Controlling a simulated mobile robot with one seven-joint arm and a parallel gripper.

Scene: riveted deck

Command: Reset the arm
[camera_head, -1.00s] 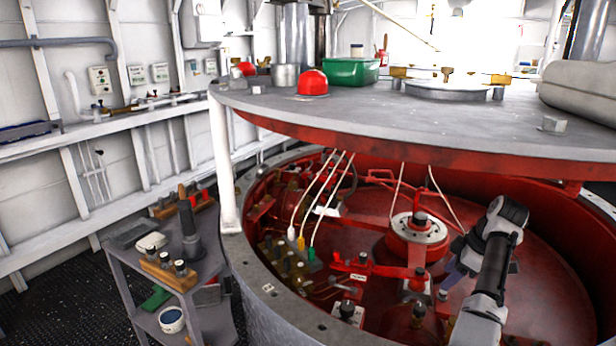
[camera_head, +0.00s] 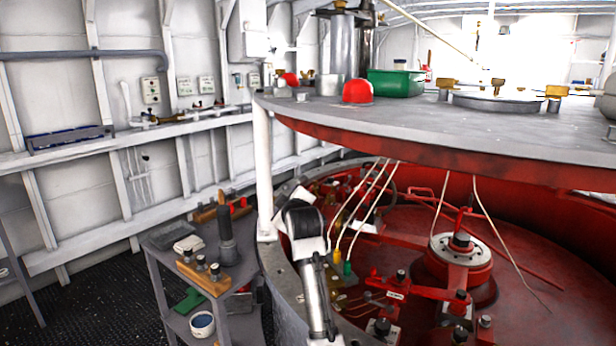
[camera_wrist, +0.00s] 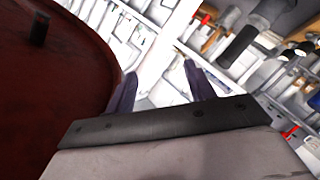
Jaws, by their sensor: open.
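My arm (camera_head: 315,285) rises at the lower middle of the head view, in front of the near left rim of the round red pit. I cannot make out the fingers there. In the wrist view my gripper (camera_wrist: 160,84) has its two dark fingers apart, with nothing between them. The wrist view is tilted and shows a dark red curved surface at left and white wall and tools beyond the fingers.
A grey cart (camera_head: 158,262) with tools stands left of the pit. A grey round lid (camera_head: 450,125) on a white post (camera_head: 263,170) overhangs the pit, carrying a green box (camera_head: 395,83) and a red dome (camera_head: 357,91). Pale cables (camera_head: 370,205) hang beneath it close to my arm.

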